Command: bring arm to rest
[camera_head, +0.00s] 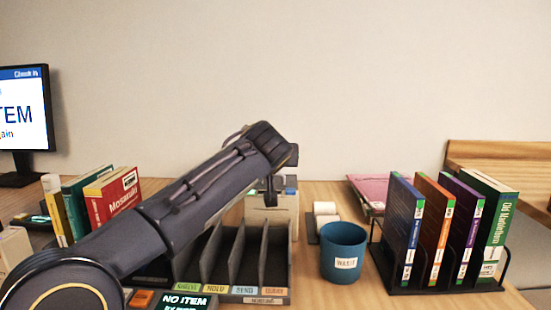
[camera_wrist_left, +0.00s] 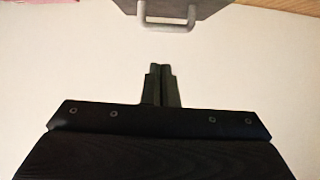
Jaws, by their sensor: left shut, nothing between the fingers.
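My left arm (camera_head: 190,205) reaches in from the lower left and bends at the wrist above the desk sorter. My left gripper (camera_head: 271,190) points down from the wrist near a pale box-shaped device, and the arm partly hides the scene behind it. In the left wrist view the gripper (camera_wrist_left: 160,72) has its two dark fingers together, with nothing between them. My right gripper does not show in either view.
A divided sorter (camera_head: 245,265) with labelled slots lies below my arm. A blue waste bin (camera_head: 343,255) stands right of it. A rack of several books (camera_head: 440,235) is at the right. More books (camera_head: 112,195) and a monitor (camera_head: 25,110) are left. The wall behind is bare.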

